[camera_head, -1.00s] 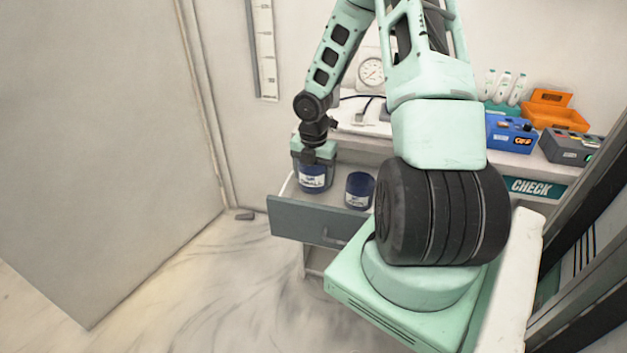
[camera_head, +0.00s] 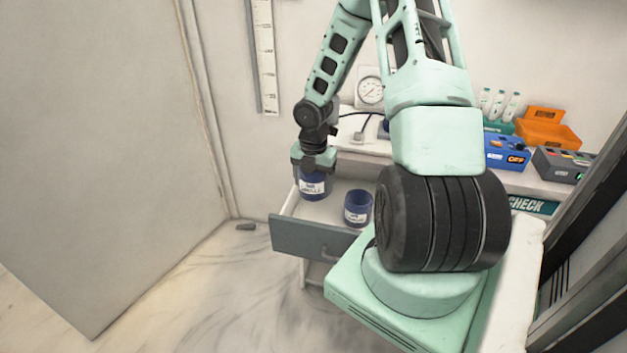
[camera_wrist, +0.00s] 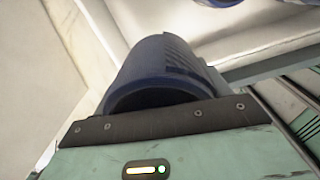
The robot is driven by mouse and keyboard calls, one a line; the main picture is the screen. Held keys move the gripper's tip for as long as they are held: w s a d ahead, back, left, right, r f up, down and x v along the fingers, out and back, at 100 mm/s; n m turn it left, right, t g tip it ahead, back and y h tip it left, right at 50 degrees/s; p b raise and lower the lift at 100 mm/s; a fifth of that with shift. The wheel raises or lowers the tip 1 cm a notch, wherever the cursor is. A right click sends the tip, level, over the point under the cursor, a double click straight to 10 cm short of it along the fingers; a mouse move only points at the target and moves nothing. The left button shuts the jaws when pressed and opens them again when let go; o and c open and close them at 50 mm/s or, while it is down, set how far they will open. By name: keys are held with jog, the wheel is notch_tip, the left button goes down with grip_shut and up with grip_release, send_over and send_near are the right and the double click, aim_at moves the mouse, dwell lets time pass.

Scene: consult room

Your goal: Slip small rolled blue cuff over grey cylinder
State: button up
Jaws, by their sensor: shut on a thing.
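My gripper (camera_head: 313,168) is shut on a dark blue rolled cuff (camera_head: 313,187) with a white label, above the open drawer. The label is too small to read surely. In the wrist view the held cuff (camera_wrist: 165,75) stands out beyond the dark edge of my gripper. A second blue rolled cuff (camera_head: 358,208), also labelled, stands upright in the drawer, right of the held one and apart from it. I cannot make out the grey cylinder; part of the counter is hidden behind my arm.
The drawer (camera_head: 312,238) is pulled out below my gripper. On the counter are a dial gauge (camera_head: 370,88), a blue box (camera_head: 508,152), an orange bin (camera_head: 548,134), a grey box (camera_head: 563,165) and white bottles (camera_head: 498,104).

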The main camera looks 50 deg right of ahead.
notch_tip(320, 180, up, 8)
jog(key=p, duration=0.8)
jog(key=shift+p, duration=0.3)
dwell(0.4)
